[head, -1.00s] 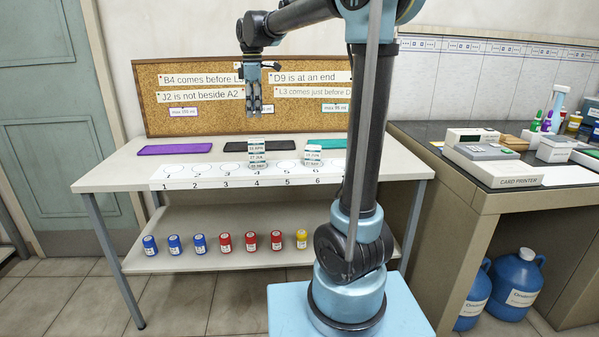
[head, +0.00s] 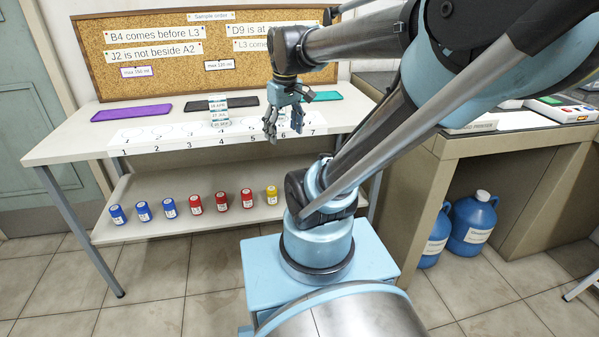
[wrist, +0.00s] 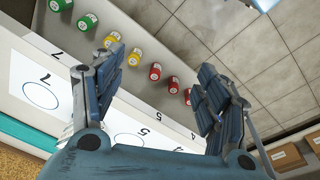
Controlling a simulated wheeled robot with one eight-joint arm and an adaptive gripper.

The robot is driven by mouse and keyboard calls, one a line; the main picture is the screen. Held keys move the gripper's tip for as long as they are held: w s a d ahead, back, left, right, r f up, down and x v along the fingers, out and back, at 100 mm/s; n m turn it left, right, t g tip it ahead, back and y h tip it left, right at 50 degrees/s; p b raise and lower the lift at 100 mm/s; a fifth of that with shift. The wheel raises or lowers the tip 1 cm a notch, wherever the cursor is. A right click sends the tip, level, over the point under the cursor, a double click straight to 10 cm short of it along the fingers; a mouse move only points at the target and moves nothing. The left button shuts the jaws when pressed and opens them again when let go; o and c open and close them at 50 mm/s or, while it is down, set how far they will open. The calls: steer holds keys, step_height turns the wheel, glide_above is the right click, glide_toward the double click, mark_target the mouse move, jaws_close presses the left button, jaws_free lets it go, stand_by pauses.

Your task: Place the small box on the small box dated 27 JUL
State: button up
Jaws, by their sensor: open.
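A stack of small white boxes with teal edges (head: 219,112) stands near place 4 on the numbered strip. A middle label there seems to read 27 JUL, but the print is too small to be sure. My gripper (head: 284,134) hangs fingers down to the right of this stack, around places 5 and 6. In the wrist view my gripper (wrist: 158,65) has its fingers wide apart with nothing between them. The second box stack, seen earlier near place 6, is mostly or wholly hidden behind my gripper.
The white numbered strip (head: 150,142) runs along the table front. Purple (head: 131,113) and black mats lie behind, with a teal mat (head: 322,96) at right. Several coloured jars (head: 195,204) stand on the lower shelf. A cork board (head: 180,70) stands at the back.

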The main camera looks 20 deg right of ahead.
steer(key=s+d+f+m, duration=0.3)
steer(key=s+f+m, duration=0.1)
steer(key=s+f, duration=0.4)
step_height(320, 180, down, 2)
steer(key=shift+f+m+t, duration=0.2)
steer(key=shift+m+t, duration=0.1)
steer(key=shift+m, duration=0.1)
